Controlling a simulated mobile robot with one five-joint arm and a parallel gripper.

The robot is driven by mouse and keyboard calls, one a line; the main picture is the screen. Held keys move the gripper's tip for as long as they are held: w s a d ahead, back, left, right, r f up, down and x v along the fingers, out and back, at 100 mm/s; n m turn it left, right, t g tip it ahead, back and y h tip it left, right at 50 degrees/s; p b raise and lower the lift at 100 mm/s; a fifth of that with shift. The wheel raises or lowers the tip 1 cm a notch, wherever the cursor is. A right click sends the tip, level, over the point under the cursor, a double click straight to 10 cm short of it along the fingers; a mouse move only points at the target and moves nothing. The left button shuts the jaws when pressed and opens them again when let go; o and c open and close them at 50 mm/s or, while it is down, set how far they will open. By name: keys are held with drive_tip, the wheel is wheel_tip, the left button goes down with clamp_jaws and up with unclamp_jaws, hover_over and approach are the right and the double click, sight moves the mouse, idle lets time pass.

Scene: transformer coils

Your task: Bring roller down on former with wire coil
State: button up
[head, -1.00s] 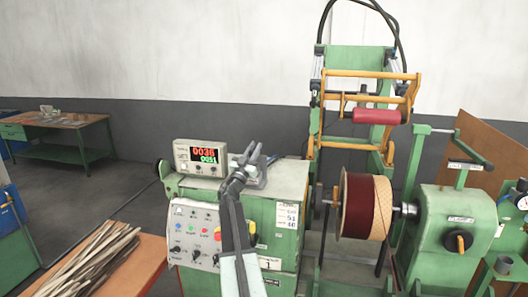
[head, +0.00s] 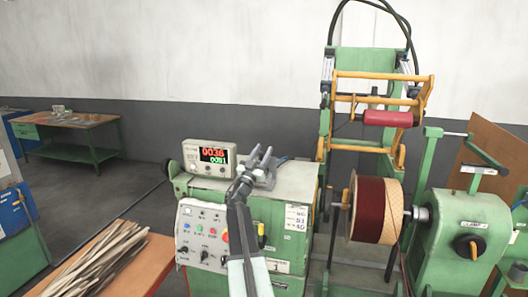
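The red roller (head: 388,118) sits in a yellow frame (head: 375,87) raised on the green upright of the winding machine. The former with wire coil (head: 369,211), dark red with a tan right side, is mounted on the shaft below, apart from the roller. My gripper (head: 262,153) is over the top of the green control cabinet, left of the coil and well away from the roller. Its fingers look spread, with nothing seen between them. A grey fitting on the cabinet top is partly hidden behind it.
A control panel (head: 204,237) with knobs and buttons faces me, below a digital display (head: 209,157). The green tailstock (head: 468,225) stands right of the coil. A bench with wooden strips (head: 100,262) is at lower left. Open floor lies beyond it.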

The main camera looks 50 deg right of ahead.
drive_tip(key=w+b+v, duration=0.1)
drive_tip(key=b+v, duration=0.1)
drive_tip(key=v, duration=0.4)
drive_tip(key=shift+s+a+b, duration=0.35)
drive_tip(key=shift+s+b, duration=0.05)
drive_tip(key=shift+s, duration=0.1)
drive_tip(key=shift+f, duration=0.15)
